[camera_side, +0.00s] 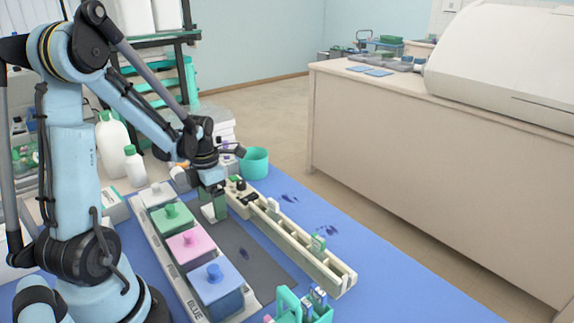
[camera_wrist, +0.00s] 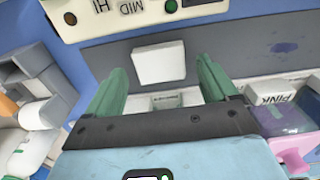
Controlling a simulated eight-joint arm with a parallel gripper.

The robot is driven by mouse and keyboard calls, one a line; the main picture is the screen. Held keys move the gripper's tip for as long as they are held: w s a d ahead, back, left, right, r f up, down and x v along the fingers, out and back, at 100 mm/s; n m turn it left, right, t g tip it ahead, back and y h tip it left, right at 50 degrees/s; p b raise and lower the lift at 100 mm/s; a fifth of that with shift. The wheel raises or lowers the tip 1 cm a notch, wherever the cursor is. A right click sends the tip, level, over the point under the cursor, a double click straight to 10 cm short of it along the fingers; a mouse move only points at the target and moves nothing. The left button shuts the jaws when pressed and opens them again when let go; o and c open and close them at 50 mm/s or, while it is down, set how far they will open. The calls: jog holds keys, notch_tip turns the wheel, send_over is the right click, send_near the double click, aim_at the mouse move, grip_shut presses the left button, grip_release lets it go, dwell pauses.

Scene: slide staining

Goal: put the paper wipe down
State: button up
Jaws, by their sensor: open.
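The paper wipe is a small white square (camera_wrist: 160,63). In the wrist view it is on the dark grey mat (camera_wrist: 215,52), just beyond and between my green fingertips. My gripper (camera_wrist: 161,74) is open, with a finger to each side and a gap to the wipe's edges. In the side view my gripper (camera_side: 217,208) is low over the grey mat (camera_side: 245,250), and the white wipe (camera_side: 208,212) shows beside the green finger, partly hidden. I cannot tell whether it lies fully flat.
A row of lidded jars, with blue (camera_side: 215,287), pink (camera_side: 189,247) and green (camera_side: 170,216) lids, stands left of the mat. A long cream slotted rail (camera_side: 300,250) runs along its right. A teal cup (camera_side: 254,163) stands behind. A green slide rack (camera_side: 290,304) is in front.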

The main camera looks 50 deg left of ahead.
notch_tip(320, 180, up, 10)
jog(key=w+d+r+m+t, duration=0.1)
jog(key=d+m+t, duration=0.2)
jog(key=d+m, duration=0.7)
jog(key=w+d+m+t, duration=0.1)
jog(key=d+m+t, duration=0.3)
jog(key=m, duration=2.2)
jog(key=d, duration=0.5)
jog(key=shift+d+r, duration=0.35)
jog(key=shift+r, duration=0.05)
jog(key=shift+o, duration=0.7)
